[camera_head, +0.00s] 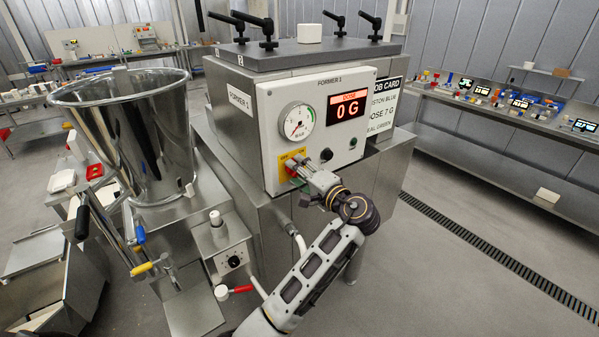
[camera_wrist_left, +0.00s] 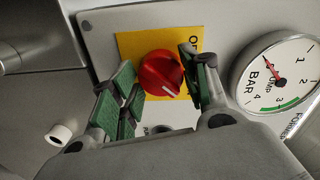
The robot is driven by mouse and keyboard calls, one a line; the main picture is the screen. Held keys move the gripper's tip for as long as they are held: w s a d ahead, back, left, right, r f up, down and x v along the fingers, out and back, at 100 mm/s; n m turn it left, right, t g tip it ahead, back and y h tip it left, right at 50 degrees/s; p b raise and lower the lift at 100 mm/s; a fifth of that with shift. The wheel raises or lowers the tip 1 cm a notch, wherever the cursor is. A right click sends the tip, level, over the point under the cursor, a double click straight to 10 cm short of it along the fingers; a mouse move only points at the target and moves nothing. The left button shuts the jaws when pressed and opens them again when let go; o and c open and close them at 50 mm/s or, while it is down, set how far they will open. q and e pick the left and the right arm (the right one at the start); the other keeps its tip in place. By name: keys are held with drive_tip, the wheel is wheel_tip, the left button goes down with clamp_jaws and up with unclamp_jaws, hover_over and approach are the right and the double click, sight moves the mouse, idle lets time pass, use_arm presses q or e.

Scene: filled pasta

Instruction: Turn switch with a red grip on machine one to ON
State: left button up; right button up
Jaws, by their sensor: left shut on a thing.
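The switch's red grip (camera_wrist_left: 161,74) is a round knob on a yellow plate (camera_wrist_left: 127,43) on the front panel of the machine marked FORMER 1 (camera_head: 265,139). A white line on the knob points down and slightly right in the left wrist view. Part of the plate's lettering is hidden by a finger, so I cannot read the full position marks. My left gripper (camera_wrist_left: 158,76) is shut on the red grip, with green-padded fingers on both sides of it. In the head view the gripper (camera_head: 294,169) covers most of the knob. My right gripper is not in view.
A pressure gauge (camera_head: 297,122) and a display reading 0 G (camera_head: 347,107) sit above the switch. A black button (camera_head: 326,154) is to its right. A steel hopper (camera_head: 140,130) with levers stands at the left. Open floor (camera_head: 450,270) lies to the right.

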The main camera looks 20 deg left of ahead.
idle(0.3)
use_arm(q)
drive_tip(key=o, duration=0.8)
drive_tip(key=shift+d, duration=0.1)
drive_tip(key=shift+o, duration=1)
drive_tip(key=shift+f+n+t+b, duration=0.1)
drive_tip(key=shift+n+t+b, duration=0.4)
drive_tip(key=shift+n, duration=3.45)
drive_tip(key=shift+f+n+t+b, duration=0.15)
drive_tip(key=shift+n+b, duration=0.65)
drive_tip(key=shift+n, duration=3.15)
